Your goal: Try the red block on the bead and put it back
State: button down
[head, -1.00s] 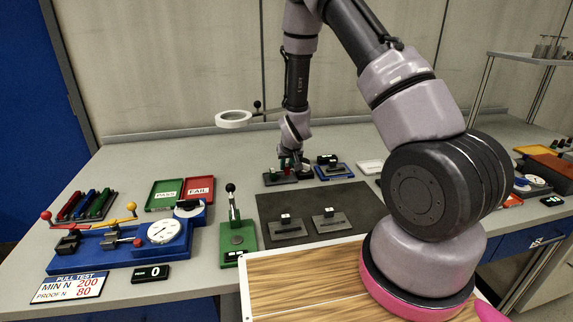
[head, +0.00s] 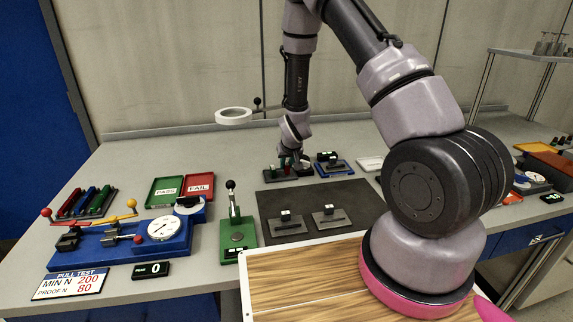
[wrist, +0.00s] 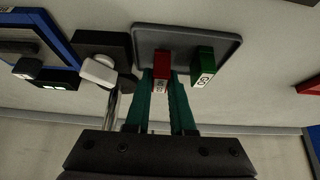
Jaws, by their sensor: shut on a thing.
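The red block (wrist: 161,68) has a white label, partly readable as a no-go mark. It is between the two teal fingers of my gripper (wrist: 161,82), which is shut on it. The block is over or in a grey tray (wrist: 225,38); I cannot tell whether it touches the floor of the tray. A green block marked GO (wrist: 203,66) stands at the tray's right side, apart from the fingers. In the head view my gripper (head: 291,160) is small, over the tray (head: 281,179) at the back. I cannot make out a bead.
A black holder with a white piece (wrist: 98,70) and a blue-framed device (wrist: 30,45) are left of the tray in the wrist view. A dark mat (head: 350,203) carries two small fixtures. A green press (head: 237,235) and a blue pull tester (head: 125,242) stand left.

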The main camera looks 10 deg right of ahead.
jog(key=shift+f, duration=0.5)
dwell(0.9)
jog(key=c, duration=0.7)
grip_release()
jog(key=shift+c, duration=0.3)
jog(key=shift+c, duration=1.1)
jog(key=shift+r, duration=4)
